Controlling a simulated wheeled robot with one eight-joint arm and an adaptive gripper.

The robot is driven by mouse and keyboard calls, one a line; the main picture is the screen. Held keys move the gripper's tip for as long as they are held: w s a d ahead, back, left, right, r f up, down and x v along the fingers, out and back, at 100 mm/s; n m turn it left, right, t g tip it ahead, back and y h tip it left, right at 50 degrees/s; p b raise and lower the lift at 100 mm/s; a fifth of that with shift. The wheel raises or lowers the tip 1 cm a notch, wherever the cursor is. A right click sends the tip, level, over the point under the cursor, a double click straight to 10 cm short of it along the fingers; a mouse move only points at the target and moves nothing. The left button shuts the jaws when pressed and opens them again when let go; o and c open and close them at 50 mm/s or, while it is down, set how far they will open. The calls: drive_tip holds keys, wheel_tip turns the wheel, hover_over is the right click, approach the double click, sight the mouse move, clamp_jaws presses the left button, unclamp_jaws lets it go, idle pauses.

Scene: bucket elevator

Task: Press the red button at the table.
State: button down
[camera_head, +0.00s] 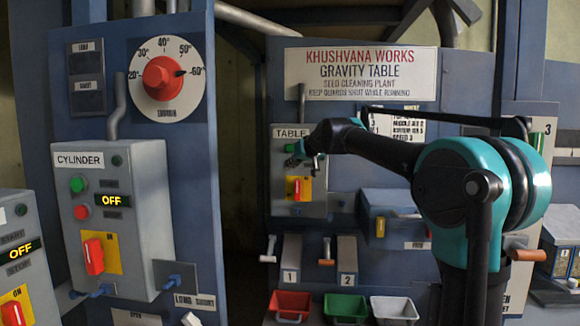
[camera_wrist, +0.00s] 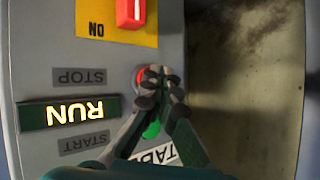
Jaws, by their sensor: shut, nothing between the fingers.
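The TABLE control box (camera_head: 314,210) stands on the blue panel below the GRAVITY TABLE sign. In the wrist view, which shows the box upside down, the red button (camera_wrist: 139,77) lies beside the STOP label and is partly covered by my gripper (camera_wrist: 162,78). My fingers are shut and empty, with their tips at the button; I cannot tell if they touch it. The green button (camera_wrist: 152,130) lies beside the START label, partly behind the fingers. The display (camera_wrist: 70,113) reads RUN. In the head view my gripper (camera_head: 306,164) is in front of the box and hides the red button.
A red switch (camera_wrist: 130,12) on a yellow plate marked ON sits on the same box. The CYLINDER box (camera_head: 140,210), reading OFF, stands to the left. Red, green and white bins (camera_head: 345,308) sit below.

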drive_tip(key=shift+w, duration=0.2)
drive_tip(key=shift+s, duration=0.15)
idle(0.4)
drive_tip(key=shift+s, duration=0.8)
drive_tip(key=shift+s+a, duration=0.15)
drive_tip(key=shift+s, duration=2.35)
